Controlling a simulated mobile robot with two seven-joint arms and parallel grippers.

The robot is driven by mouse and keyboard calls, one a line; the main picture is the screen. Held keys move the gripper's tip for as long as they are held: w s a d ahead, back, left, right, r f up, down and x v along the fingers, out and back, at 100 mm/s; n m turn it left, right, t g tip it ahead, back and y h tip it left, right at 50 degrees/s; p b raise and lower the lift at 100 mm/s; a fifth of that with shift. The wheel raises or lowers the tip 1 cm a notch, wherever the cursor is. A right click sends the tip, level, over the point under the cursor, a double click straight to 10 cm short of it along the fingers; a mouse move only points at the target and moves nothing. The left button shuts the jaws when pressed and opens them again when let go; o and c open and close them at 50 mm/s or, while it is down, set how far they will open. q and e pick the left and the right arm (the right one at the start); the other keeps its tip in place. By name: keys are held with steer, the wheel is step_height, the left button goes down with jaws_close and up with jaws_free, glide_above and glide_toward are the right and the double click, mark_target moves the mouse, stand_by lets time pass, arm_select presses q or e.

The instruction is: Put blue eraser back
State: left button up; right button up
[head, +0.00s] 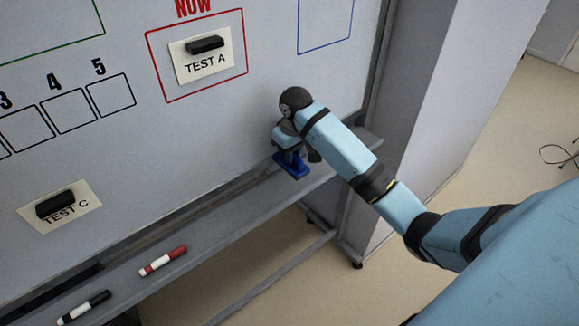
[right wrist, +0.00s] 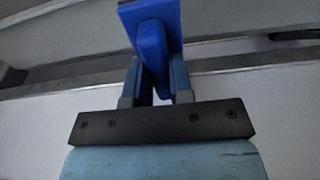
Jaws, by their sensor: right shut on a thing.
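The blue eraser (head: 293,168) is at the right end of the grey whiteboard tray (head: 225,210) in the head view. My right gripper (head: 290,152) is above it, shut on its raised handle. In the right wrist view the eraser (right wrist: 150,28) sits between the two fingers of my right gripper (right wrist: 158,75), with its flat base beyond the fingertips. I cannot tell whether the base touches the tray. My left gripper is not in view.
On the tray lie a red marker (head: 163,261) and a black marker (head: 84,307). The whiteboard holds a TEST A card (head: 205,65) and a TEST C card (head: 62,212), each under a black magnet. A pale pillar (head: 425,100) stands right of the board.

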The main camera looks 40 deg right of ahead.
mark_target(290, 168)
steer(key=f, duration=0.3)
steer(key=f+p, duration=0.1)
steer(key=f, duration=0.2)
steer(key=shift+w, duration=0.2)
jaws_close()
steer(key=shift+w+f+p, duration=0.15)
steer(key=shift+f+p, duration=0.05)
steer(key=shift+p, duration=0.2)
steer(key=shift+f, duration=0.25)
steer(key=shift+w, duration=0.1)
steer(key=shift+f, duration=0.2)
steer(key=shift+f, duration=0.15)
steer(key=shift+f, duration=0.1)
steer(key=o, duration=0.8)
jaws_free()
steer(key=shift+f, duration=0.1)
